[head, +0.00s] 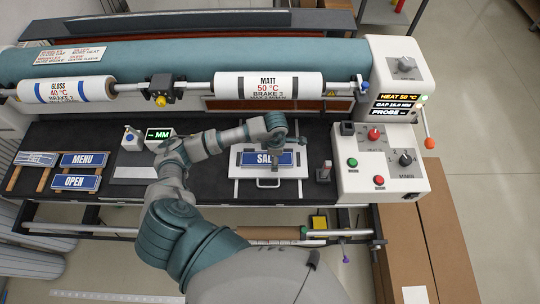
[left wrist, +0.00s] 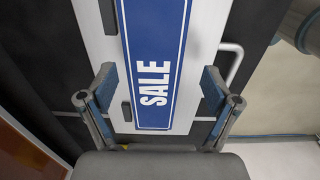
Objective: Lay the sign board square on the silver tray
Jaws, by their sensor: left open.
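The blue SALE sign board (head: 286,159) lies flat on the silver tray (head: 295,173), and looks roughly in line with its sides. In the left wrist view the board (left wrist: 153,50) has tray surface (left wrist: 205,40) showing on both sides. My left gripper (head: 276,142) is over the board and hides part of it in the head view. In the left wrist view my left gripper (left wrist: 158,82) is open, with one finger on each side of the board's near end. Contact between fingers and board cannot be told. My right gripper is not in view.
MENU (head: 83,160) and OPEN (head: 75,182) signs lie on wooden strips at the left. A control box (head: 380,165) stands right of the tray. Rolls (head: 268,87) span the back. A tray handle (head: 268,184) faces the front.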

